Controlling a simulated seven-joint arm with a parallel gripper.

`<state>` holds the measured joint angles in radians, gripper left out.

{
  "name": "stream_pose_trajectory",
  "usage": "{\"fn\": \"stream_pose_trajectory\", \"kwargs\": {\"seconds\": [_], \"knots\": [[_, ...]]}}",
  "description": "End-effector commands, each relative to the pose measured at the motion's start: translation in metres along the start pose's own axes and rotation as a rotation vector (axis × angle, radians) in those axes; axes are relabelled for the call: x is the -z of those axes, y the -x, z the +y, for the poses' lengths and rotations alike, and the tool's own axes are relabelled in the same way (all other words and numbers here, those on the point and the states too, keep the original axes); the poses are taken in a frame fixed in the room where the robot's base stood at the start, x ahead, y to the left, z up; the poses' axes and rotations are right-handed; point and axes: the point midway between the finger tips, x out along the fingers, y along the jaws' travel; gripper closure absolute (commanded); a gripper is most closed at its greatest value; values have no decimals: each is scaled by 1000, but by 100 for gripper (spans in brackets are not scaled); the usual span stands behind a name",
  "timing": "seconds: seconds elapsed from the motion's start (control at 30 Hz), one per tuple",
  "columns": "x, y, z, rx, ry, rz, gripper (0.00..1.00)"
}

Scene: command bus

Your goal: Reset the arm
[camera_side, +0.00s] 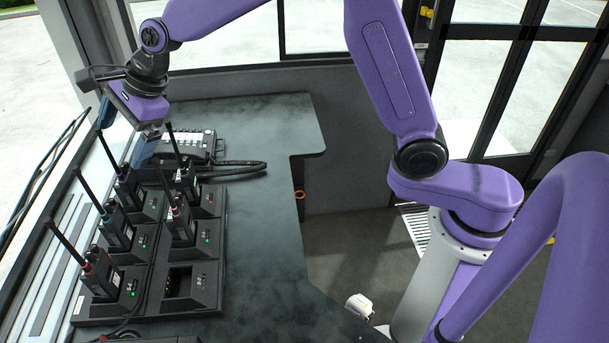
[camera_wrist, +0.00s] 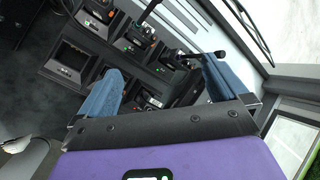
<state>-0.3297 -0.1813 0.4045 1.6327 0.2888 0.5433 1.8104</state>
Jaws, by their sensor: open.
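My gripper (camera_side: 128,131) hangs over the far left end of the desk, above the back of the radio charger rack (camera_side: 155,250). In the wrist view my gripper (camera_wrist: 165,85) shows two blue fingers spread wide apart with nothing held between them. Several black handheld radios with antennas stand in the rack; a front left radio (camera_side: 100,272) and a right-hand radio (camera_side: 181,222) are among them. The front right charger slot (camera_side: 181,284) is empty. In the wrist view the rack lies beyond the fingers, and part of it is hidden behind them.
The desk's right side (camera_side: 262,240) is clear. Windows line the left and back. A small white object (camera_side: 359,305) is near the desk's front right edge.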

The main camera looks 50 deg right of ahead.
Motion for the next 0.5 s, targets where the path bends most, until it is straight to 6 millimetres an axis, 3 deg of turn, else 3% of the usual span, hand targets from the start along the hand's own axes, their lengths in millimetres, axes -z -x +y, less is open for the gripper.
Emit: {"fn": "stream_pose_trajectory", "kwargs": {"seconds": [0.1, 0.23, 0.37, 0.5], "knots": [[-39, 19, 9, 33, 275, -52, 0], [-65, 41, 29, 48, 574, -92, 0], [-67, 61, 59, 27, 846, -111, 0], [-49, 80, 96, -31, 1097, -121, 0]]}}
